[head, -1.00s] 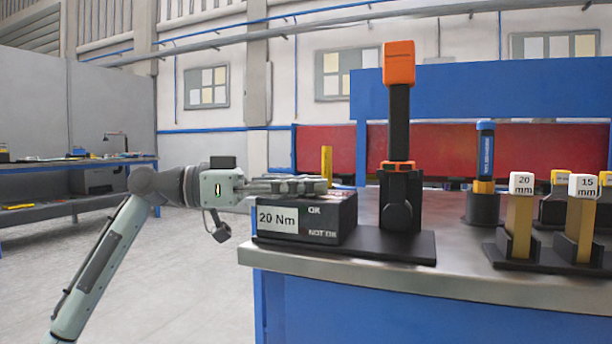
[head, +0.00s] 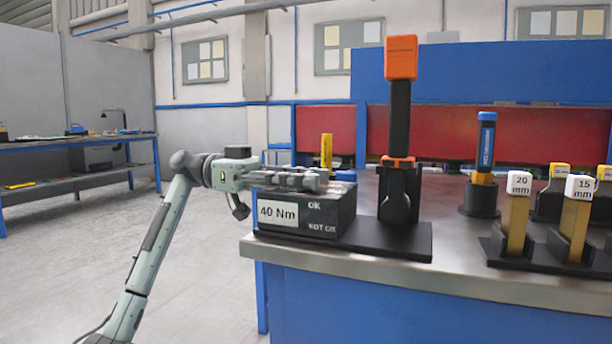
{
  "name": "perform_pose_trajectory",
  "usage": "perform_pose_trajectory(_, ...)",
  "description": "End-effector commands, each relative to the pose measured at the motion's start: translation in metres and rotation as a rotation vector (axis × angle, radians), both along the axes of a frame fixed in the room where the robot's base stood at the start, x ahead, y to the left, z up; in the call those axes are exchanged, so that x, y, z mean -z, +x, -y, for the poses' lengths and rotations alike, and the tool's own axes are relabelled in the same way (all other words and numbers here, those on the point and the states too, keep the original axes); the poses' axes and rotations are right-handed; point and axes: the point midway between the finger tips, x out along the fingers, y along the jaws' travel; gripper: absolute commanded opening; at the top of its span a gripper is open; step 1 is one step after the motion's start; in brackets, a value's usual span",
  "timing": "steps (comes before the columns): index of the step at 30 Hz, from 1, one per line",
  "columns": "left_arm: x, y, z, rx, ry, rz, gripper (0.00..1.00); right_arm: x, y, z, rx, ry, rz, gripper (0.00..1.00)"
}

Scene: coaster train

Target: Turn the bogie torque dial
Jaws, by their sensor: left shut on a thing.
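The torque tester box (head: 335,215) is black and stands on the near left corner of the workbench. Its white display (head: 278,212) reads 40 Nm. The words OK and NOT OK are printed on its front. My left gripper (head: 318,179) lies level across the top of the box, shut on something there. The fingers hide most of the box top, and the dial itself does not show. My right gripper is not in view.
An orange-topped black tool (head: 400,100) stands in a holder just right of the box. A blue-topped tool (head: 485,145) and gauge blocks marked 20 mm (head: 518,185) and 15 mm (head: 580,188) stand further right. Bare bench top (head: 450,215) lies between.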

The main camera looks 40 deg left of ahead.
Motion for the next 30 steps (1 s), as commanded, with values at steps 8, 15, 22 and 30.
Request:
perform_pose_trajectory(8,0.001,0.000,0.000,0.001,0.002,0.000,0.01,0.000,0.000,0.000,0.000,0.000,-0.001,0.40)
perform_pose_trajectory(15,0.001,0.000,0.000,0.000,0.001,-0.001,0.52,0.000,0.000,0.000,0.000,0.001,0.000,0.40)
perform_pose_trajectory(22,0.000,0.000,0.000,-0.001,0.001,-0.001,0.52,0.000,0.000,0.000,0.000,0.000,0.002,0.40)
perform_pose_trajectory(30,0.000,-0.007,-0.031,-0.003,-0.001,-0.002,0.52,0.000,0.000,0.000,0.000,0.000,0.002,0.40)
